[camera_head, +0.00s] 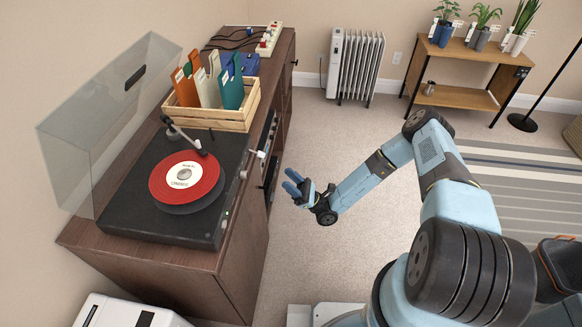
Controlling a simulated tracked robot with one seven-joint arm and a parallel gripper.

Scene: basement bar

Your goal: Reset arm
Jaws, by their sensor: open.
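My gripper (293,187) is open and empty. It hangs in the air over the carpet, just right of the wooden cabinet (245,262), with its blue fingers pointing left toward the turntable. My light blue arm (370,178) is bent, coming up from the lower right and reaching left. A black turntable (122,212) with a raised clear lid (105,115) stands on the cabinet. A red record (205,188) lies on its platter. The gripper appears apart from the turntable and cabinet.
A wooden crate (235,122) of record sleeves stands behind the turntable, with a power strip (269,40) farther back. A white radiator (355,65) and a plant shelf (455,95) line the far wall. A white box (120,312) is at lower left. Carpet (310,130) beyond the arm is clear.

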